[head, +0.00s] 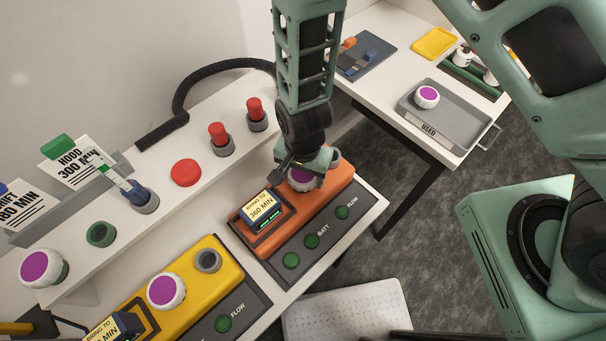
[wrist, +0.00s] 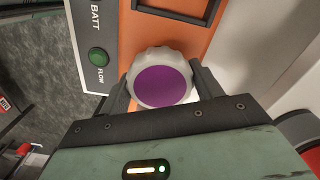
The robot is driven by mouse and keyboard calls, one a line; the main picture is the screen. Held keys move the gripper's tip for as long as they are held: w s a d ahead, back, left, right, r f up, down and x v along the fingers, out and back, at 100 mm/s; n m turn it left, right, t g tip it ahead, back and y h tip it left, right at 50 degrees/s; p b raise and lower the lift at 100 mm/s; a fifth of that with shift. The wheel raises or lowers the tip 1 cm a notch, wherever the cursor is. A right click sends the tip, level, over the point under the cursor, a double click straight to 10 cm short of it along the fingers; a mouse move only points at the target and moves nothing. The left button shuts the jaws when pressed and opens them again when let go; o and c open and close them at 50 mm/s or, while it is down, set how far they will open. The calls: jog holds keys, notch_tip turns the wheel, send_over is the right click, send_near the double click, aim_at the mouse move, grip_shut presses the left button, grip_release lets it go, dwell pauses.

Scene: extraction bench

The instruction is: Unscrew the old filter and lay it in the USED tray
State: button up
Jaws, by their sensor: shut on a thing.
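A white ribbed filter with a purple top (wrist: 162,87) is at the end of the orange unit (head: 334,189). My gripper (wrist: 162,92) is shut on it, with one finger on each side of its rim. In the head view the filter (head: 300,184) is partly hidden under my gripper (head: 305,168). I cannot tell whether it is still seated in its socket. The grey USED tray (head: 462,125) stands on the far right table, with one purple-topped filter (head: 427,97) lying in its left part.
A yellow unit (head: 205,295) carries another purple-topped filter (head: 166,291). One more (head: 43,268) stands at the bench's left end. Red-capped posts (head: 218,134), a red button (head: 186,173) and a black hose (head: 190,90) are behind. A floor gap separates bench and table. The tray's right part is clear.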

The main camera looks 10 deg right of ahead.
jog(key=n, duration=0.7)
jog(key=shift+n+b, duration=0.3)
jog(key=n, duration=0.6)
jog(key=o, duration=1.1)
